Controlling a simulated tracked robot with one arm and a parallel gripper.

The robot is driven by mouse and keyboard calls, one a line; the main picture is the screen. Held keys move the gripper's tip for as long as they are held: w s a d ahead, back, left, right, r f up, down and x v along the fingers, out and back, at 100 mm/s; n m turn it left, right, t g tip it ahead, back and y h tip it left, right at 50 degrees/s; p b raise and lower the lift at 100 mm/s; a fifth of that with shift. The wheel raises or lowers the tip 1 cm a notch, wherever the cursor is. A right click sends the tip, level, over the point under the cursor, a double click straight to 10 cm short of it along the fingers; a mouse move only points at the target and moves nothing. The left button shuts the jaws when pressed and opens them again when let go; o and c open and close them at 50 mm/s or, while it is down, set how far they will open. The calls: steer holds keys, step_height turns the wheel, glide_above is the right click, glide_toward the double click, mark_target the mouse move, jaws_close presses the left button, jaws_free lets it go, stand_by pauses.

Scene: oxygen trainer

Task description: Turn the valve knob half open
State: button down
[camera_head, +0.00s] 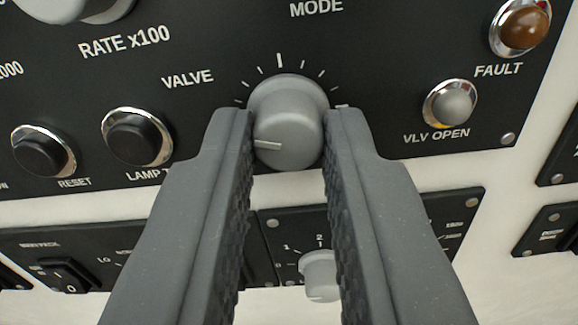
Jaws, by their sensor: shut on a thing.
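The valve knob (288,125) is a grey round knob in the upper middle, on a black panel under tick marks and beside the word VALVE. Its pale pointer line points left and slightly down, near the left end of the scale. My gripper (289,135) comes up from below, with one dark finger on each side of the knob. The fingers are shut on it. The VLV OPEN lamp (451,104) to the right has a grey lens and looks unlit. The fingers hide part of the knob's sides.
Black push buttons RESET (43,152) and LAMP (137,137) are to the left. A FAULT lamp (521,25), amber-brown, is at the upper right. Below, a lower panel holds a smaller grey knob (321,276) between the fingers and a rocker switch (66,277) at the left.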

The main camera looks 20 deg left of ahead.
steer(key=shift+f+m+p, duration=0.1)
steer(key=shift+m+p, duration=0.2)
steer(key=shift+m, duration=2)
steer(key=shift+a+m+p, duration=0.1)
steer(key=shift+m+p, duration=0.25)
steer(key=shift+m, duration=0.25)
steer(key=shift+m+p, duration=0.65)
steer(key=shift+m, duration=0.65)
steer(key=shift+m+p, duration=1.05)
steer(key=shift+m, duration=0.75)
steer(key=c, duration=1.3)
jaws_free()
